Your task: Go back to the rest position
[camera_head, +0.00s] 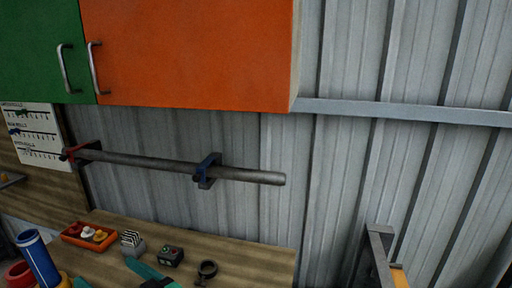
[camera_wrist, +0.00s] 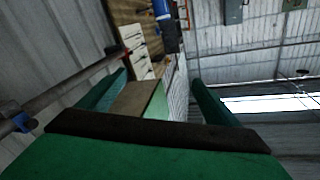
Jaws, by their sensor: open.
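My gripper (camera_wrist: 158,78) is open in the wrist view, its two green fingers spread on either side of the picture. Nothing is seen gripped between them; a brown and green panel (camera_wrist: 143,100) shows in the gap, and I cannot tell what it belongs to. In the head view, only a teal part of my gripper (camera_head: 145,268) shows at the bottom edge, over the front of the wooden bench (camera_head: 240,256). The rest of the arm is out of sight there.
On the bench are an orange tray (camera_head: 66,238) with small parts, a striped block (camera_head: 131,241), a box with buttons (camera_head: 170,255) and a dark ring (camera_head: 207,269). A blue cylinder (camera_head: 38,258) stands left. A grey bar (camera_head: 150,163) runs above, below orange and green cabinets (camera_head: 190,50).

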